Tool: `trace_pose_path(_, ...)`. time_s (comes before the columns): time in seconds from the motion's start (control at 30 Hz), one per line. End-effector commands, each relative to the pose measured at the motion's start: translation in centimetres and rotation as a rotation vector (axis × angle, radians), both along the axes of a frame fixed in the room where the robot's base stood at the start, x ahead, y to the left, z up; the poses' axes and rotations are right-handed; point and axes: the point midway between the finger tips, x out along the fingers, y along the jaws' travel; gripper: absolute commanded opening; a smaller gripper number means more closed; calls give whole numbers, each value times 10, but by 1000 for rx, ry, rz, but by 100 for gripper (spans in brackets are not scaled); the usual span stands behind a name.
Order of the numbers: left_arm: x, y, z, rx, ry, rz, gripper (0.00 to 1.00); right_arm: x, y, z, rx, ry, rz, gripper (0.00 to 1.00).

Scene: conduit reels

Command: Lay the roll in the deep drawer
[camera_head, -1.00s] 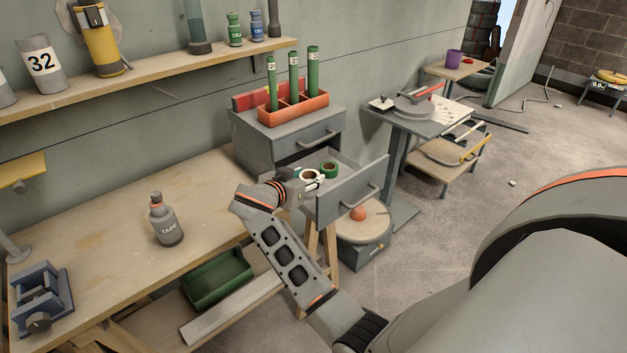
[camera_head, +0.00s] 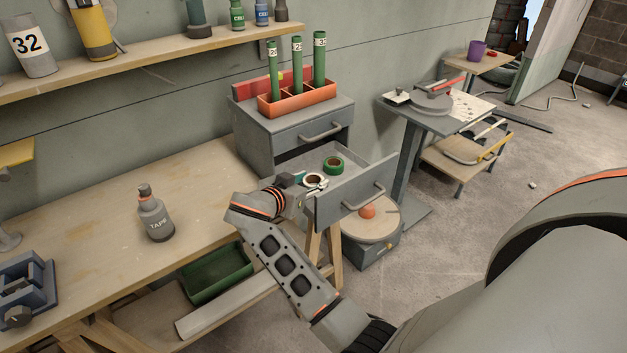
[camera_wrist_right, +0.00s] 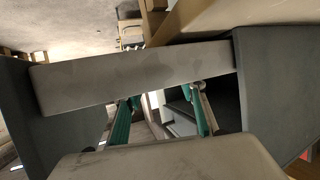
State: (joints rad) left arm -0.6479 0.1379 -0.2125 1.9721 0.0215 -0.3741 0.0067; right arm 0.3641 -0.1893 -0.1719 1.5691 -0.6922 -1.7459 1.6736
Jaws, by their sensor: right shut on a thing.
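The deep drawer (camera_head: 349,192) is pulled open from the grey cabinet on the workbench. A green roll (camera_head: 333,165) lies inside it. A white roll (camera_head: 313,179) with a dark centre is at the tip of my right gripper (camera_head: 317,185), over the near-left part of the open drawer. My right gripper is shut on the white roll; its fingers partly cover it. Whether the roll touches the drawer floor I cannot tell. In the right wrist view the gripper (camera_wrist_right: 160,115) shows teal-padded fingers, and the roll is not clear there. My left gripper is out of view.
A closed upper drawer (camera_head: 315,132) sits above the open one. An orange rack (camera_head: 297,101) with green tubes stands on the cabinet. A green bin (camera_head: 217,275) sits below.

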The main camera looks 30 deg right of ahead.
Motion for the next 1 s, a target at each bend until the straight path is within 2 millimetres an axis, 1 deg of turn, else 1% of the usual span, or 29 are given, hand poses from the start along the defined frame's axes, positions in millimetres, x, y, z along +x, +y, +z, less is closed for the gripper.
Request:
trace_pose_path(0.27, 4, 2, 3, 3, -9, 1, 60, -1, 2, 0, 0, -1, 0, 19)
trace_pose_path(0.5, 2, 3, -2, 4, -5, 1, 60, -1, 2, -6, 1, 0, -1, 19)
trace_pose_path(0.53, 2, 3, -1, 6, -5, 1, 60, -1, 2, -5, 1, 0, -1, 46)
trace_pose_path(0.57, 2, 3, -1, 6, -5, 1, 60, -1, 2, -5, 1, 0, -1, 53)
trace_pose_path(0.6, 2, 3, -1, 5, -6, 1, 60, -1, 2, -4, 1, 0, 0, 57)
trace_pose_path(0.9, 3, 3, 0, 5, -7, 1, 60, -1, 2, -4, 0, -1, 0, 57)
trace_pose_path(1.0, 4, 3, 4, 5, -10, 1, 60, 0, 2, 2, -1, -2, 0, 57)
